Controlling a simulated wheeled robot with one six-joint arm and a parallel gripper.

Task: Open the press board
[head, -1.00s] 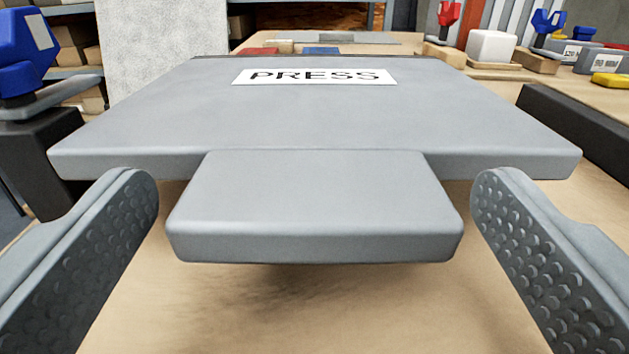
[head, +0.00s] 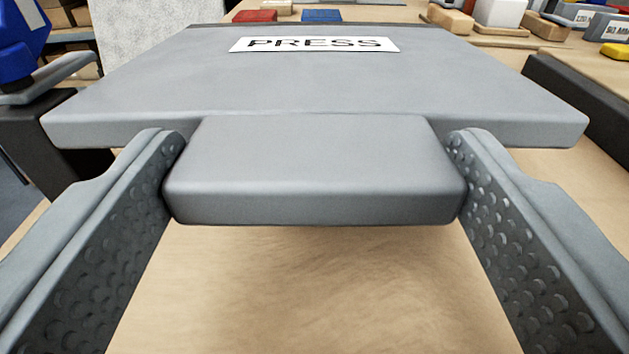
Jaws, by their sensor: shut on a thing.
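The press board (head: 310,90) is a wide flat grey board with a white label reading PRESS near its far edge. A thick grey tab (head: 315,175) sticks out from its near edge toward me. My gripper (head: 315,165) is shut on this tab, one finger pad touching its left side and the other its right side. The board looks about level, above a light wooden surface. What lies under the board is hidden.
The wooden bench top (head: 310,290) is bare below the tab. A blue clamp-like tool (head: 22,45) stands at the left on a dark block. Red (head: 255,16) and blue (head: 321,16) pieces lie behind the board. Wooden blocks and grey labelled boxes (head: 610,27) stand at the far right.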

